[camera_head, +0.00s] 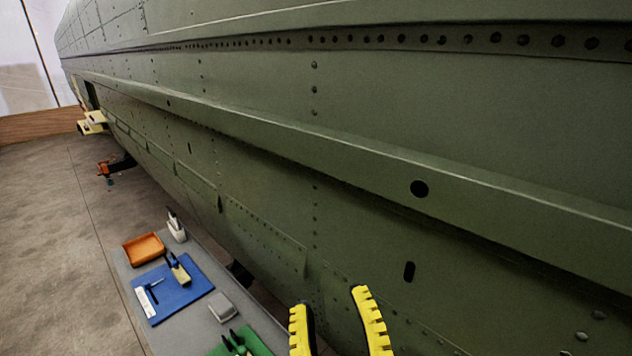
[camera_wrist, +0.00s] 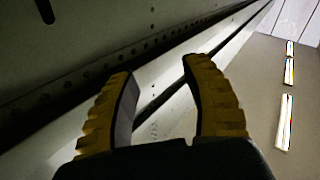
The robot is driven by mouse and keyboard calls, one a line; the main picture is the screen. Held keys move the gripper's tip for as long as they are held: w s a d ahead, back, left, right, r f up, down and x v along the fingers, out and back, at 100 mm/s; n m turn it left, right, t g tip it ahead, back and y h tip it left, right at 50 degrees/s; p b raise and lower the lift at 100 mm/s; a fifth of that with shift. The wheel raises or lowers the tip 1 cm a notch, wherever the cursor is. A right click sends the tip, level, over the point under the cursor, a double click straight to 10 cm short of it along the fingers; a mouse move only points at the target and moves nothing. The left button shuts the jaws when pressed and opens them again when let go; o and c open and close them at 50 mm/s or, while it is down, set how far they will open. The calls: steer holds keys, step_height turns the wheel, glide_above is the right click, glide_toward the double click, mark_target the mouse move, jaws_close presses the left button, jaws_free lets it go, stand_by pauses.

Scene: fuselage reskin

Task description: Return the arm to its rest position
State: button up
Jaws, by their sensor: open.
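My gripper (camera_head: 330,292) shows at the bottom of the head view as two yellow ribbed fingers. They stand apart with nothing between them. The wrist view also shows both fingers (camera_wrist: 158,82) spread, with a pale ledge of the fuselage behind the gap. The green riveted fuselage (camera_head: 400,110) fills most of the head view, and the fingers are in front of its lower side. I cannot tell the exact gap between fingers and skin. The rest of my arm is hidden.
A grey bench (camera_head: 196,316) stands lower left beside the fuselage. It holds an orange tray (camera_head: 144,249), a blue mat (camera_head: 190,303) with tools, a grey box (camera_head: 222,308) and a green mat (camera_head: 258,344). Open floor (camera_head: 45,230) lies left. Yellow steps (camera_head: 93,122) stand farther back.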

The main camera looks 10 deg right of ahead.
steer(key=s+d+r+m+t+h+p, duration=0.1)
steer(key=s+r+m+t+p, duration=0.1)
steer(key=r+p, duration=1.35)
steer(key=s+d+r+m+t+h+p, duration=0.1)
steer(key=r+m+p, duration=0.1)
steer(key=r+p, duration=1.35)
step_height(320, 180, down, 35)
steer(key=b, duration=4.1)
steer(key=shift+s+y, duration=0.2)
steer(key=shift+y, duration=0.1)
